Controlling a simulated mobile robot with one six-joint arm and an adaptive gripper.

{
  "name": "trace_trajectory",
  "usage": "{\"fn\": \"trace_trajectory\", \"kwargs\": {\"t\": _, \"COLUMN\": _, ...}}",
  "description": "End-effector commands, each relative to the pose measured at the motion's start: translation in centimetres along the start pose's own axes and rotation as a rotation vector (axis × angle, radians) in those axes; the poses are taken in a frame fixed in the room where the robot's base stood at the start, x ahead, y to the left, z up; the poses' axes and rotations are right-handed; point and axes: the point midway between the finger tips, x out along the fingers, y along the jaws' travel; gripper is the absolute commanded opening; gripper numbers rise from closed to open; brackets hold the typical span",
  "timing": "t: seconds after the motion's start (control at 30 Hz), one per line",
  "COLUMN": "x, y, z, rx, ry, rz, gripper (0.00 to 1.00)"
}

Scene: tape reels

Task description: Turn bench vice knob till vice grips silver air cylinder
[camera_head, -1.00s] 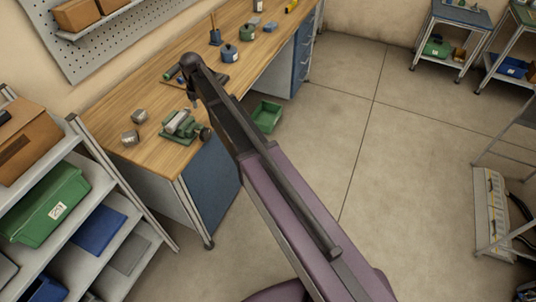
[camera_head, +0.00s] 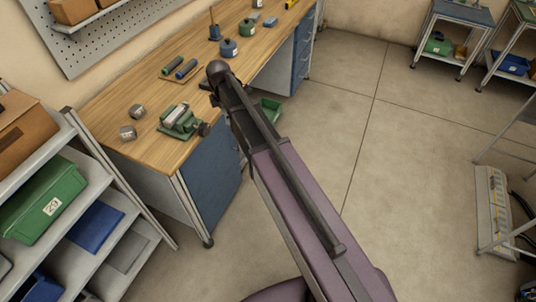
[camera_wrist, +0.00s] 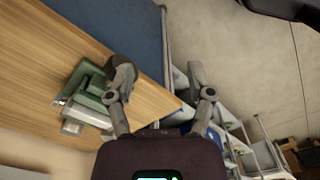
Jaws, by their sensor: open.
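The green bench vice (camera_head: 168,131) sits on the wooden bench near its front edge. The silver air cylinder (camera_head: 177,113) lies in the vice between its jaws; I cannot tell whether the jaws touch it. The dark knob (camera_head: 203,129) is at the vice's right end, by the bench edge. In the wrist view, my gripper (camera_wrist: 160,95) is open and empty. Its left finger appears beside the dark knob (camera_wrist: 122,72), and the vice (camera_wrist: 88,82) lies to the left. The right finger is over the area beyond the bench. My arm mostly hides the gripper in the head view.
A green bin (camera_head: 269,108) is on the floor, partly behind my arm. A shelf rack (camera_head: 85,160) stands at left.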

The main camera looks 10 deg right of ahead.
Motion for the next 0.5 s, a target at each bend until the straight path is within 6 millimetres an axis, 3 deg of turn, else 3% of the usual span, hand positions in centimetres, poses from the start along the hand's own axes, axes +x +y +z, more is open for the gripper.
{"fn": "trace_trajectory", "kwargs": {"t": 0.5, "x": 1.7, "y": -5.1, "z": 3.1, "rx": 0.391, "ry": 0.000, "rz": 0.000, "gripper": 0.69}}
